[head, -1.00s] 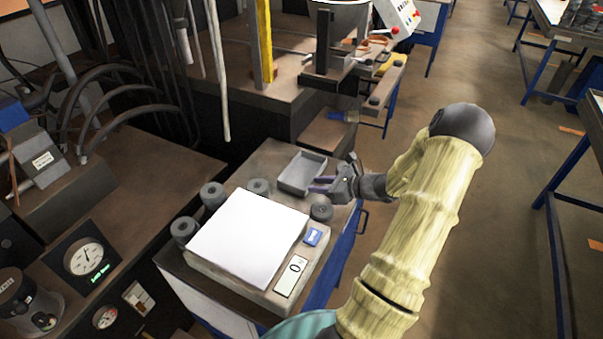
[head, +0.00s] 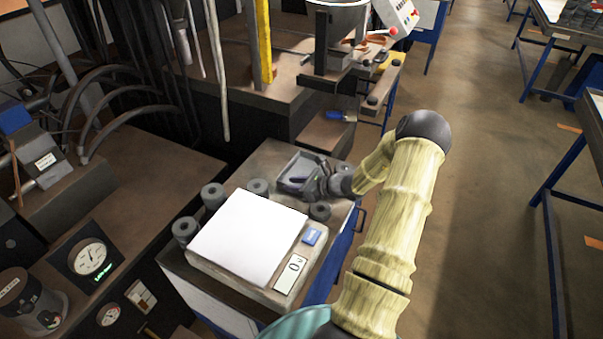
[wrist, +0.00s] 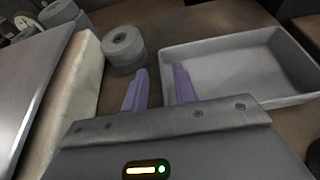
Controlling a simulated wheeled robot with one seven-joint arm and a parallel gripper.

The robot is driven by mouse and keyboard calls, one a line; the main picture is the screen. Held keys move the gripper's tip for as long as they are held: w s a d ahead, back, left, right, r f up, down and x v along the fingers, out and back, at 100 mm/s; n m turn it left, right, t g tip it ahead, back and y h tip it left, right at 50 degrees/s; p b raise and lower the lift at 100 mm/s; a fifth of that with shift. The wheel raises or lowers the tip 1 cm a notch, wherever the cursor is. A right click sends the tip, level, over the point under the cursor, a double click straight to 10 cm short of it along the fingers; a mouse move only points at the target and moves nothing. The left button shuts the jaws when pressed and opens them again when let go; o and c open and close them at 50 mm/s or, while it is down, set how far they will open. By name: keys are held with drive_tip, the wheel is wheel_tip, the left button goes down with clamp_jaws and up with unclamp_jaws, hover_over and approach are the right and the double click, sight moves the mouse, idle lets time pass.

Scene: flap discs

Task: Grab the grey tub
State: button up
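The grey tub (head: 293,166) is a shallow rectangular tray on the small bench behind the scale. It looks empty in the wrist view (wrist: 224,50), where it fills the right side. My gripper (head: 306,178) is beside the tub's near right part in the head view and hides some of it. In the wrist view, the two purple fingers (wrist: 158,88) stand apart with nothing between them. The right finger is close to the tub's left wall; I cannot tell whether it touches.
A scale with a white plate (head: 248,236) stands in front of the tub. Grey discs surround it, with a stack (wrist: 124,48) near my left finger and one disc (head: 320,211) below my gripper. A blue-handled brush (head: 340,116) lies behind.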

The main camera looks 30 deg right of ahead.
drive_tip(key=shift+x, duration=1.55)
clamp_jaws()
